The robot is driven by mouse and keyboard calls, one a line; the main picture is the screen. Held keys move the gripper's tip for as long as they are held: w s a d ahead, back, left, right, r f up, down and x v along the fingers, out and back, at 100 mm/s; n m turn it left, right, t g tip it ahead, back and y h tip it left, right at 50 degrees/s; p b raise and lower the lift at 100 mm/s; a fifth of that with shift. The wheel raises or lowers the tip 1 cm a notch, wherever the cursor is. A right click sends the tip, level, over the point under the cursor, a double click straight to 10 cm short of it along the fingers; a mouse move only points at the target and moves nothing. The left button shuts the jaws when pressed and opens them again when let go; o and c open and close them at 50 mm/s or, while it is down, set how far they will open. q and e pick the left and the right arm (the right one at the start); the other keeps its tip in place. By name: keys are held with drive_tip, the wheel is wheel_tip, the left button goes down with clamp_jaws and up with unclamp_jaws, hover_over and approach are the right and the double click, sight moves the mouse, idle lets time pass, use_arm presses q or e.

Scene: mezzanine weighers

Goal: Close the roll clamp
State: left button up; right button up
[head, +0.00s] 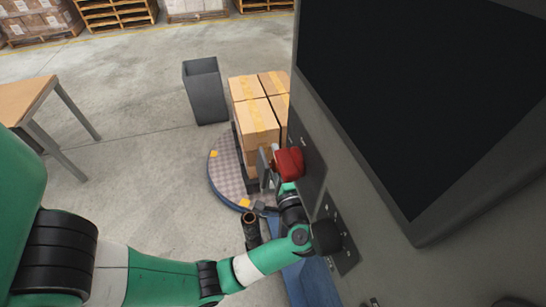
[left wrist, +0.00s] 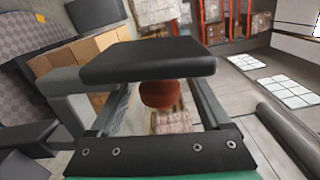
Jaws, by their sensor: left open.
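A red, rounded control (head: 289,163) stands out from the grey side panel of the machine, beside a pallet of boxes. I take it for the roll clamp control, but its label is not readable. My left gripper (head: 272,172) is at this red control, its jaws apart. In the left wrist view the red control (left wrist: 160,94) shows between the two fingers, partly covered by a black pad of the gripper. I cannot tell whether either finger touches it. My right gripper is not in view.
The machine's large dark screen (head: 425,90) fills the right side. Stacked cardboard boxes (head: 257,121) stand on a round turntable (head: 225,172) close to the gripper. A grey bin (head: 206,92) and a table (head: 22,98) stand farther left, with open floor between.

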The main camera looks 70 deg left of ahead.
use_arm(q)
drive_tip(key=shift+a, duration=0.95)
clamp_jaws()
